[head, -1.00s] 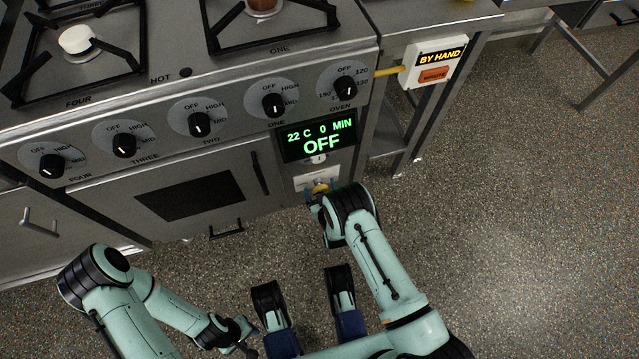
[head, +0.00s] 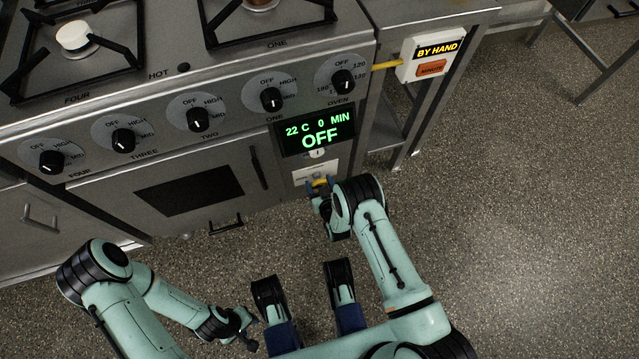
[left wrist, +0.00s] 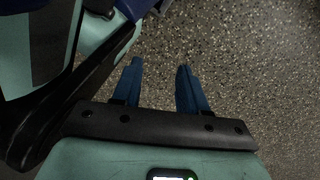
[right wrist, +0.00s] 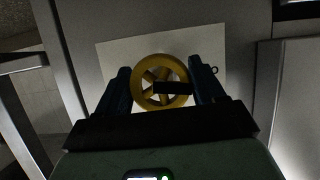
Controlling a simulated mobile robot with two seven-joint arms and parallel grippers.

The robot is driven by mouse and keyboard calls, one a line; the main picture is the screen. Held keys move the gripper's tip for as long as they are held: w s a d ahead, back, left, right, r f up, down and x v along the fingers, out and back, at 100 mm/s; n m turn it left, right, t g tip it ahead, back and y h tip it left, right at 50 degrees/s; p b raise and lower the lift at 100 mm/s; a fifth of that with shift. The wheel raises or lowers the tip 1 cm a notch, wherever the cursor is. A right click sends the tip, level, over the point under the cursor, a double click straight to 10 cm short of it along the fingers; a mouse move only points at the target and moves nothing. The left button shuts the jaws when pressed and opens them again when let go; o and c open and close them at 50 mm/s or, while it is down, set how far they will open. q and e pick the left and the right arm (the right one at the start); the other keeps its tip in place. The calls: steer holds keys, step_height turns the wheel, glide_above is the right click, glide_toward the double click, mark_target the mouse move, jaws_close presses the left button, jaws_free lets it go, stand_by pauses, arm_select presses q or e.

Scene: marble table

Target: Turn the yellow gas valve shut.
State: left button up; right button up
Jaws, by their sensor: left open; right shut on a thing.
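The yellow gas valve (head: 320,183) is a small handwheel on a pale plate at the cooker's front, below the green display. In the right wrist view the yellow wheel (right wrist: 140,72) shows its round rim and spokes, with a dark bar across its right half. My right gripper (right wrist: 163,85) has one blue finger on each side of the wheel and is shut on it. In the head view my right gripper (head: 319,188) partly covers the valve. My left gripper (head: 248,328) is open and empty, low over the floor; its spread fingers (left wrist: 160,85) show in the left wrist view.
The cooker front carries several black knobs (head: 272,98) and a display (head: 316,132) reading OFF. An oven door (head: 190,190) is left of the valve. A box marked BY HAND (head: 432,55) is at the upper right. The speckled floor (head: 530,230) is clear on the right.

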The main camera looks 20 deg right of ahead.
steer(key=shift+d+m+y, duration=0.15)
steer(key=shift+m+y, duration=0.35)
steer(key=shift+m, duration=0.1)
steer(key=shift+m+y, duration=0.5)
steer(key=shift+m, duration=0.2)
steer(key=shift+m+t+y+b, duration=0.3)
steer(key=shift+m+y, duration=0.5)
steer(key=shift+m, duration=0.4)
steer(key=shift+m+y, duration=0.4)
steer(key=shift+m, duration=0.3)
steer(key=shift+m+t+y, duration=0.3)
steer(key=shift+m+y, duration=0.4)
steer(key=shift+m, duration=0.5)
arm_select(q)
steer(key=shift+s+a+f, duration=0.1)
steer(key=shift+s+f, duration=0.15)
steer(key=shift+s, duration=0.35)
arm_select(e)
steer(key=shift+a+r+m+t+y, duration=0.15)
steer(key=shift+m+t+y, duration=0.1)
steer(key=shift+m, duration=0.4)
steer(key=shift+a+f+m+t+y, duration=0.1)
steer(key=shift+m+t+y, duration=0.15)
steer(key=shift+m, duration=0.4)
steer(key=shift+r, duration=0.1)
steer(key=o, duration=1)
steer(key=shift+a, duration=0.1)
